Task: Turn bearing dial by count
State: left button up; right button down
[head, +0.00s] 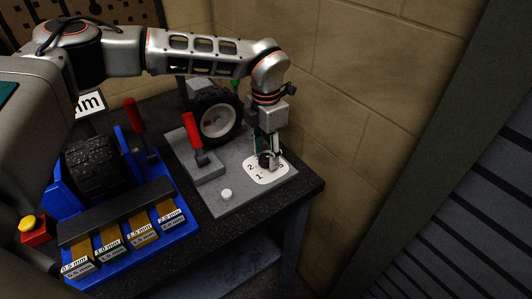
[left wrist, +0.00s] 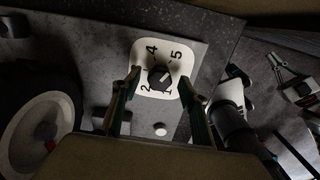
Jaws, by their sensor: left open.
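The bearing dial is a small dark knob (left wrist: 159,77) on a white plate (head: 257,178) with black numerals, at the right end of a grey fixture plate. In the left wrist view the dial plate (left wrist: 146,50) shows a 2, 4, 5 and 1. I cannot tell which numeral the knob marks. My left gripper (head: 268,161) points down over the dial, open. Its fingers (left wrist: 166,84) stand on either side of the knob; whether they touch it is unclear. A silver pronged shape (left wrist: 279,68) at the far right may be my right gripper; its jaws are unclear.
A wheel (head: 218,123), a red-handled lever (head: 193,133) and a white button (head: 226,194) are on the grey fixture (head: 250,199). A blue tray (head: 180,226) with labelled slots and a yellow-topped red button (head: 33,229) lie left. A brick wall (head: 370,90) stands close behind.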

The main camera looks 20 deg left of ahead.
aim_at(266, 157)
pick_arm(q)
notch_tip(266, 157, up, 12)
jog(key=shift+f, duration=0.25)
dwell(0.4)
